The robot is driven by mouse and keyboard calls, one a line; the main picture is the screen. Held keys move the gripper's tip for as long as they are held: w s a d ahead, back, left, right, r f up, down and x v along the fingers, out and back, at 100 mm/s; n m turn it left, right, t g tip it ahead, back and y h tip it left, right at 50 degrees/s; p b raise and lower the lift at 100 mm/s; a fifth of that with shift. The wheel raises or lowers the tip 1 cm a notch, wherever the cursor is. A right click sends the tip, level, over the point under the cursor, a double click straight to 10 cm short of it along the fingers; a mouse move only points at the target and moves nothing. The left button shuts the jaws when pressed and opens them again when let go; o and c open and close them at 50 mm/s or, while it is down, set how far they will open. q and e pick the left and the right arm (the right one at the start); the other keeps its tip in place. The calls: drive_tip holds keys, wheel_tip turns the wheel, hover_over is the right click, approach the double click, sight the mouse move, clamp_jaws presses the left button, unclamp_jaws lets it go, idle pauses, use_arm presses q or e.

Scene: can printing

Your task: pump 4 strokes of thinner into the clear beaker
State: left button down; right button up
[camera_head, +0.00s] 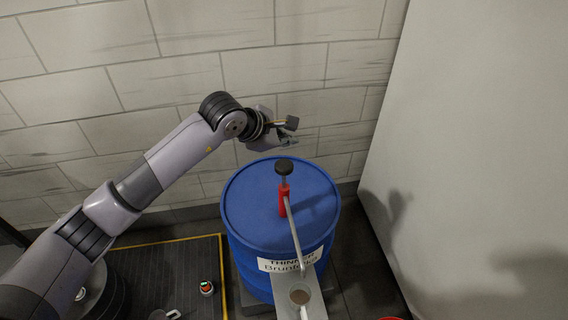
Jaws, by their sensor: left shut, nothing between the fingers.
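A blue drum (255,209) with a white label that reads "THINNER" stands at the centre. A red hand pump (283,201) with a black knob (284,167) rises from its lid, and the knob stands above the red body on a short stem. A pale spout (295,236) slopes down from the pump toward a small container (300,297) on a light shelf in front of the drum. I cannot tell whether this is the clear beaker. My left gripper (291,132) is shut and empty, just above and behind the knob, apart from it. My right gripper is not in view.
A white brick wall stands behind the drum, and a large plain panel (480,160) fills the right side. A dark mat (165,268) with a yellow edge lies left of the drum, with a small round device (207,288) on it. A red object (389,318) shows at the bottom edge.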

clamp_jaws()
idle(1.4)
